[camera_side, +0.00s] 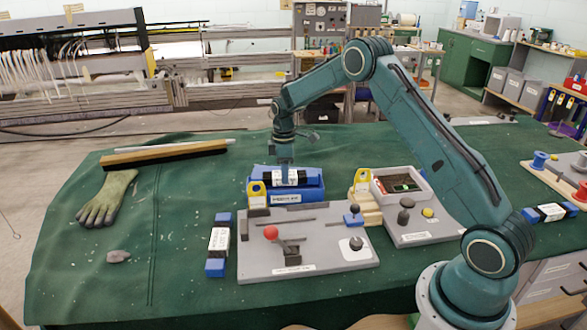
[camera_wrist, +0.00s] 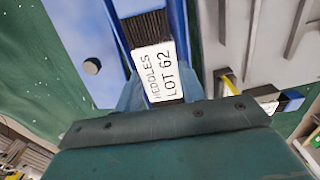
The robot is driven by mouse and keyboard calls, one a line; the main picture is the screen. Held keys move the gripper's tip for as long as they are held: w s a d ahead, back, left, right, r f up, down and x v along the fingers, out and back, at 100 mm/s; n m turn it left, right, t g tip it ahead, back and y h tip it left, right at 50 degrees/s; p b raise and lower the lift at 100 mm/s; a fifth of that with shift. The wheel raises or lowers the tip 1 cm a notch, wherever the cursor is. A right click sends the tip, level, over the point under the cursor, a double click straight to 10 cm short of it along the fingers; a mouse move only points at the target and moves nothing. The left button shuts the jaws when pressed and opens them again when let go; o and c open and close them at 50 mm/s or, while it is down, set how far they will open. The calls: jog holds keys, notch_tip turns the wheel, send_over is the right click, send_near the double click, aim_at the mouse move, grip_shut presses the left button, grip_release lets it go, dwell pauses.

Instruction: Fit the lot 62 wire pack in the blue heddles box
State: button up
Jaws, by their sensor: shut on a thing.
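The lot 62 wire pack (camera_side: 292,177) is dark with a white label and blue ends. My gripper (camera_side: 286,163) is shut on it from above. The blue heddles box (camera_side: 298,197), with a white label on its front, stands behind the grey board. The pack lies lengthwise at the box's top; I cannot tell how deep it sits or whether it touches the walls. In the wrist view the label (camera_wrist: 162,72) reads HEDDLES LOT 62, between my fingers (camera_wrist: 165,98). A blue surface (camera_wrist: 75,45) of the box shows beside it.
A grey board (camera_side: 325,240) with a red-knobbed lever (camera_side: 271,232) and a yellow tag (camera_side: 257,192) is in front. Another banded pack (camera_side: 218,245) lies to its left, one (camera_side: 550,212) far right. A grey tray (camera_side: 402,187) stands right. A glove (camera_side: 108,198) and brush (camera_side: 165,154) lie left.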

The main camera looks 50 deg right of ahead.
jog(key=o, duration=1.7)
jog(key=shift+r, duration=0.1)
jog(key=shift+r, duration=3.4)
